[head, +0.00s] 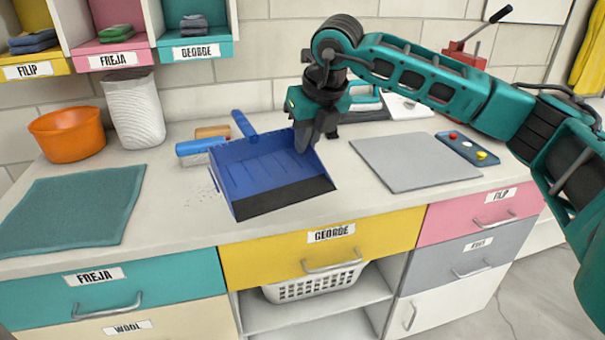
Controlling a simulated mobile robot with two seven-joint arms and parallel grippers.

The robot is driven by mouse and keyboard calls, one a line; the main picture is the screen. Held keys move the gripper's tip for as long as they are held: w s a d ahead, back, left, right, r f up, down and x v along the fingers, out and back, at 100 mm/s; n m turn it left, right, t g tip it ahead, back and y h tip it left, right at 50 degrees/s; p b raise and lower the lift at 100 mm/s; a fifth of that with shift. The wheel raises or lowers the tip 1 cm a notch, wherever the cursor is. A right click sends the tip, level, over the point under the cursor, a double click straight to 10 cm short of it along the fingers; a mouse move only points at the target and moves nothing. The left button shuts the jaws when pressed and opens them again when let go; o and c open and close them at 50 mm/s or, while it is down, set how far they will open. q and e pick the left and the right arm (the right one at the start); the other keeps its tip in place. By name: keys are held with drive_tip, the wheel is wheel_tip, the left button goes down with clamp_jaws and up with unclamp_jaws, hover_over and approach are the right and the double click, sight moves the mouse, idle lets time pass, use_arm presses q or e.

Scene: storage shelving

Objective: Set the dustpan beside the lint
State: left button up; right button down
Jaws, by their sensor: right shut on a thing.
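The blue dustpan (262,167) with a dark front lip is over the middle of the counter, its blue handle pointing to the back left. My right gripper (306,138) is shut on the dustpan at its back right edge. I cannot tell whether the pan touches the counter or hangs just above it. Small dark specks that look like the lint (213,181) lie on the counter just left of the pan; the pan may hide more of them. My left gripper is not in view.
An orange bowl (68,135), a white ribbed bin (133,110) and a teal mat (72,205) are at left. A grey board (413,162) and a button panel (467,148) are at right. Labelled drawers are below.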

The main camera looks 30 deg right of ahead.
drive_tip(key=w+d+r+m+g+h+p, duration=0.3)
drive_tip(key=d+r+m+g+h, duration=0.3)
drive_tip(key=m, duration=1.4)
drive_tip(key=shift+t+y, duration=0.5)
drive_tip(key=shift+t, duration=0.1)
drive_tip(key=f, duration=1.4)
drive_tip(key=shift+w+d+f, duration=0.15)
drive_tip(key=shift+w+d, duration=0.05)
drive_tip(key=shift+d, duration=0.15)
wheel_tip(320, 180, down, 5)
drive_tip(key=shift+r, duration=0.1)
drive_tip(key=c, duration=1.3)
unclamp_jaws()
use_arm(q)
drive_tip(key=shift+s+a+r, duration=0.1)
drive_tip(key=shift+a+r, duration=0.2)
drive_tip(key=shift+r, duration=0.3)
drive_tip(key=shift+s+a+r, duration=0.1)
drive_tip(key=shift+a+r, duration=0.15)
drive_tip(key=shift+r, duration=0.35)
use_arm(e)
drive_tip(key=shift+o, duration=0.2)
